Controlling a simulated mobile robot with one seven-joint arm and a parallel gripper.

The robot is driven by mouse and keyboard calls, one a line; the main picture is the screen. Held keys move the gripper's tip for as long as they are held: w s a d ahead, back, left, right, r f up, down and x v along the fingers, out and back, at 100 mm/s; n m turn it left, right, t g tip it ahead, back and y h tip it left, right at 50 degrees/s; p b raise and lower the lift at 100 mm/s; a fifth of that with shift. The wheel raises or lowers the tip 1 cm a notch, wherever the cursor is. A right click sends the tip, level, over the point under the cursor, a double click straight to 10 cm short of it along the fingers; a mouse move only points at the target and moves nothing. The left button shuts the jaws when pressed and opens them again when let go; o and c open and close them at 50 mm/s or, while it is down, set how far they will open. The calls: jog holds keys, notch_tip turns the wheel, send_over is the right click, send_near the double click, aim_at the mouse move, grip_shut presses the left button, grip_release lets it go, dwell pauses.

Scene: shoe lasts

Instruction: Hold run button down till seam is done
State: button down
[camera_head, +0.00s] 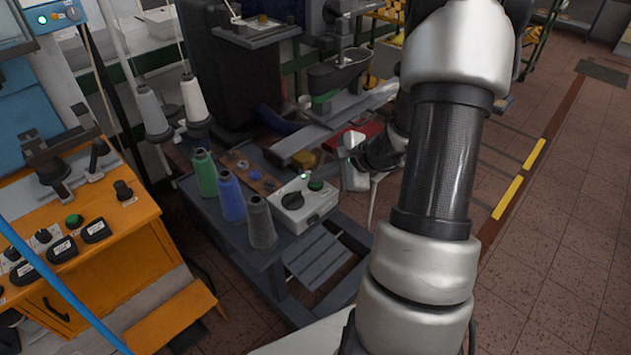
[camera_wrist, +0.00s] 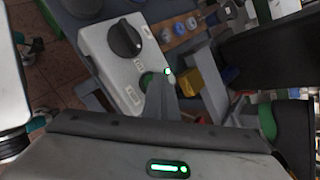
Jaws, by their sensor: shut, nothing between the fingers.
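A light grey control box (camera_head: 305,207) stands on the dark bench, with a black rotary knob (camera_head: 292,201) and a green button (camera_head: 316,184). In the wrist view the box (camera_wrist: 98,45) shows its knob (camera_wrist: 124,38), the green button (camera_wrist: 147,80) and a small lit lamp (camera_wrist: 167,71). My gripper (camera_wrist: 163,88) is shut and empty. Its fingertips overlap the green button in the wrist view and hide part of it. I cannot tell whether they touch or press it. In the head view my gripper is to the right of the box, its tips unclear.
Green (camera_head: 204,173), blue (camera_head: 230,197) and grey (camera_head: 261,222) thread cones stand left of the box. A grey machine (camera_head: 338,75) is behind the bench. An orange cabinet (camera_head: 100,255) with more controls is at the left. Open tiled floor (camera_head: 560,240) lies at the right.

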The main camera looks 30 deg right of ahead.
aim_at(320, 185)
jog(key=shift+r, duration=0.1)
jog(key=shift+r+p, duration=0.5)
jog(key=shift+r, duration=0.3)
notch_tip(320, 185, up, 5)
jog(key=p, duration=0.3)
dwell(1.2)
